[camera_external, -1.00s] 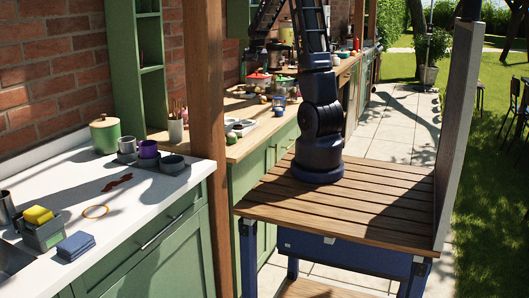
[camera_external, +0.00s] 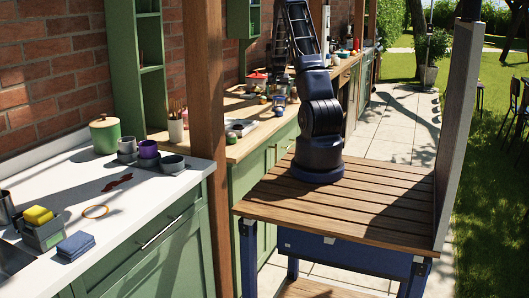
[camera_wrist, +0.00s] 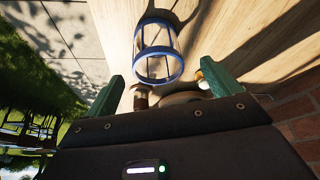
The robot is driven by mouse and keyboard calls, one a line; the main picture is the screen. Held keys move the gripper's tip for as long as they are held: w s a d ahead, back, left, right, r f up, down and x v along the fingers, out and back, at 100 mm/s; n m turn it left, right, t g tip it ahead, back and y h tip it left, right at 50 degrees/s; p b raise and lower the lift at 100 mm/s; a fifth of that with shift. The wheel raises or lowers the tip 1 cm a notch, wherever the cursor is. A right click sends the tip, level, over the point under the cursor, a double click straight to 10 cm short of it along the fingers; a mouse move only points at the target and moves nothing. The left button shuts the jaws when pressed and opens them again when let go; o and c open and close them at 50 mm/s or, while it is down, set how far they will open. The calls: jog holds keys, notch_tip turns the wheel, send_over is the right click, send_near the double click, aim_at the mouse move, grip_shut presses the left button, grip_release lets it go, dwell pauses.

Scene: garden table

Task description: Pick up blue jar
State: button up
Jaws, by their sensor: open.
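The blue jar (camera_wrist: 157,50) is clear, with blue rims and bars. In the wrist view it lies ahead of my gripper (camera_wrist: 162,72), between the lines of the two green fingers and nearer the left one. The fingers are spread with nothing held; I cannot tell how far the jar is from them. In the external view a small blue jar (camera_external: 278,104) stands on the wooden counter (camera_external: 245,148), left of my arm. My gripper cannot be made out in that view.
Small brown and pale items (camera_wrist: 203,80) sit close to the right finger in the wrist view. A red-lidded pot (camera_external: 257,78) stands behind the jar. A wooden post (camera_external: 208,120) rises beside the counter. The white counter (camera_external: 60,180) holds cups and a green canister (camera_external: 105,135).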

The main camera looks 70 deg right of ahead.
aim_at(279, 101)
jog(key=shift+d+x, duration=0.15)
jog(key=shift+x, duration=1.7)
jog(key=shift+d+x, duration=0.15)
jog(key=shift+x, duration=1.65)
jog(key=shift+s, duration=0.15)
jog(key=c, duration=1.2)
jog(key=shift+o, duration=0.2)
jog(key=shift+r, duration=0.15)
